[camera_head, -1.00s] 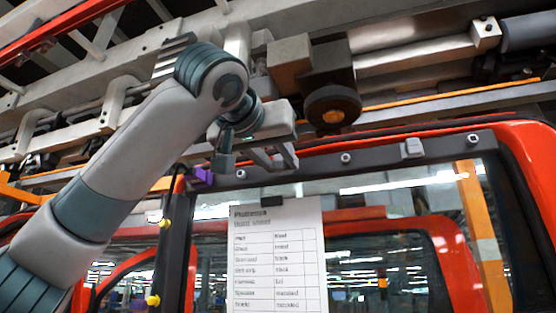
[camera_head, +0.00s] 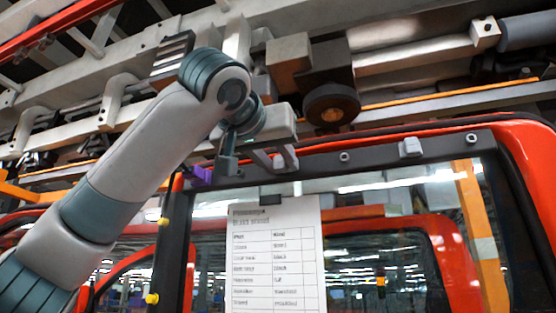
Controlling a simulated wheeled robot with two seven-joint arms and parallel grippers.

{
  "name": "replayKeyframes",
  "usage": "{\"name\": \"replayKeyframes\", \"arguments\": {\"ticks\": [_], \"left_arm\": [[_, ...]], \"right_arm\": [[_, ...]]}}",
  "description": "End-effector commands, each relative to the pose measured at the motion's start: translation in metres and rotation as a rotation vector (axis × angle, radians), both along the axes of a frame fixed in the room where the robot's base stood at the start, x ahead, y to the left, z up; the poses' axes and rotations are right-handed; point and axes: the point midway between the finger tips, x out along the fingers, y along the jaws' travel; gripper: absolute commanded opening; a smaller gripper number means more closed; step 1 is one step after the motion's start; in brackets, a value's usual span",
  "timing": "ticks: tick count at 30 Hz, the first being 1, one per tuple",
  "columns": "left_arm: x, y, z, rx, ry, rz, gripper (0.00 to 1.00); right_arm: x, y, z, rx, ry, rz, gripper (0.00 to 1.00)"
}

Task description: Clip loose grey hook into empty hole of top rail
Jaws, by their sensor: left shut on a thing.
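To the right, the rail shows a round hole (camera_head: 344,156), a seated grey hook (camera_head: 410,147) and another round hole (camera_head: 471,138). My right gripper is not in view.
A printed sheet (camera_head: 275,255) hangs below the rail from a black clip (camera_head: 270,199). A purple piece (camera_head: 200,176) sits at the rail's left end, and a yellow piece (camera_head: 151,298) lower down. Beams and a dark roller (camera_head: 331,104) lie close above the gripper.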

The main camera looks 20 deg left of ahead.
Motion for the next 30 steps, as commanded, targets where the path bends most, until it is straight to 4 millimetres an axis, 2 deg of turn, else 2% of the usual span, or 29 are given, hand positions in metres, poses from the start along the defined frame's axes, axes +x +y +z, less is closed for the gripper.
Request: {"name": "replayKeyframes", "arguments": {"ticks": [30], "left_arm": [[0.014, 0.001, 0.002, -0.003, -0.005, 0.001, 0.0]], "right_arm": [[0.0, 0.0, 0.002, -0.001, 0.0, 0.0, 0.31]]}}
